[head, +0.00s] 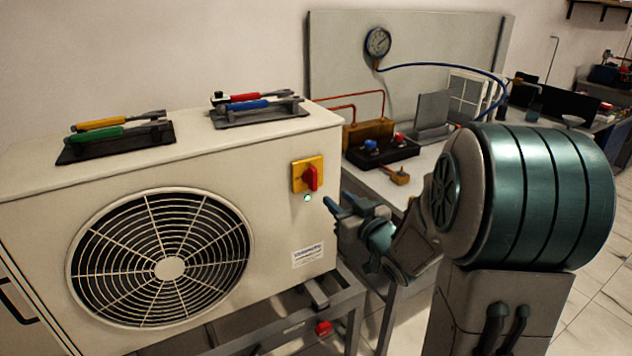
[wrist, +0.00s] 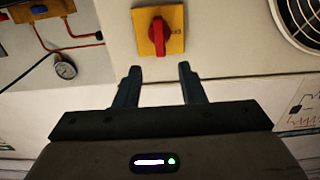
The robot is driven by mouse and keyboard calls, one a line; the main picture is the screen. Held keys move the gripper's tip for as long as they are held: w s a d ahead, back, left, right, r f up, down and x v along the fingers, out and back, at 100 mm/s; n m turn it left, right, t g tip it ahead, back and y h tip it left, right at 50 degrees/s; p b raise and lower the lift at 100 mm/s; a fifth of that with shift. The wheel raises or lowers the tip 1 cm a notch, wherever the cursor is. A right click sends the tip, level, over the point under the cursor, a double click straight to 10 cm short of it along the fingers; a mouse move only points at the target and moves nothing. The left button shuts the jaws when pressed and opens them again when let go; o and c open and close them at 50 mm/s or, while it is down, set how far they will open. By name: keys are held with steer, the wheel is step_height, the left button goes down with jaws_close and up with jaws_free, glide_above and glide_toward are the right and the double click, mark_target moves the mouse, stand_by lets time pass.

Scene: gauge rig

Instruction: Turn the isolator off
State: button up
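The isolator is a red rotary knob (head: 311,177) on a yellow square plate (head: 299,174), on the right part of the cream unit's front face. A small green lamp (head: 307,198) glows just below it. In the wrist view the knob (wrist: 158,36) stands lengthwise up and down the picture on its yellow plate (wrist: 175,42). My gripper (head: 336,205) is to the right of the isolator in the head view. Its two fingers (wrist: 157,76) are apart with nothing between them, and they point at the knob without touching it.
The cream unit (head: 270,235) has a round fan grille (head: 170,268) left of the isolator. Two dark tool trays (head: 118,150) with coloured-handled tools lie on its top.

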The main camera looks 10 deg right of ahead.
mark_target(315, 179)
steer(key=x, duration=1.1)
steer(key=shift+f, duration=0.1)
jaws_close()
